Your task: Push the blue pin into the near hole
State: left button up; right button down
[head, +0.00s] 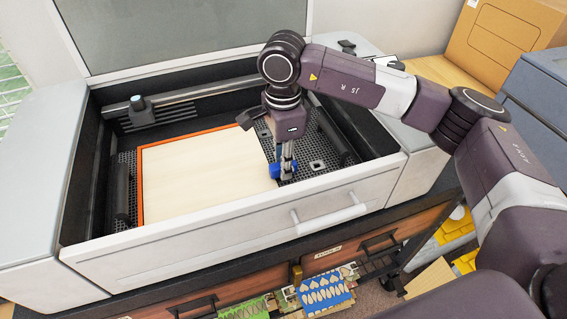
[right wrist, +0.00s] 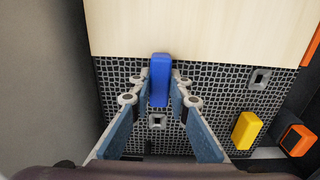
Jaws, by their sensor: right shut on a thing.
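The blue pin (right wrist: 160,82) is between the fingertips of my right gripper (right wrist: 160,90); it also shows in the head view (head: 277,171). My right gripper (head: 287,170) is shut on it, over the right edge of the pale sheet (head: 200,180). In the right wrist view the pin's upper end overlaps the sheet's edge. The near hole (right wrist: 157,121), a grey square socket in the mesh bed, lies below the pin in that view, apart from it; it also shows in the head view (head: 318,165). My left gripper is not in view.
A far square hole (right wrist: 260,79), a yellow pin (right wrist: 245,130) and an orange block (right wrist: 297,140) lie to the right in the wrist view. An orange fence (head: 140,190) borders the sheet. The machine's front wall (head: 200,245) stands close in front of the gripper.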

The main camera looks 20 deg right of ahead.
jog(key=shift+f+b, duration=0.35)
jog(key=shift+b, duration=0.45)
dwell(0.6)
jog(key=shift+s+f+b, duration=0.2)
jog(key=shift+f+b, duration=0.05)
jog(key=shift+b, duration=0.1)
dwell(0.9)
jog(key=c, duration=1.7)
grip_release()
jog(key=shift+c, duration=0.2)
jog(key=shift+w, duration=0.1)
jog(key=o, duration=0.5)
jog(key=shift+w+r, duration=0.1)
jog(key=shift+r, duration=0.2)
jog(key=shift+r+p, duration=1.65)
jog(key=shift+r, duration=1.7)
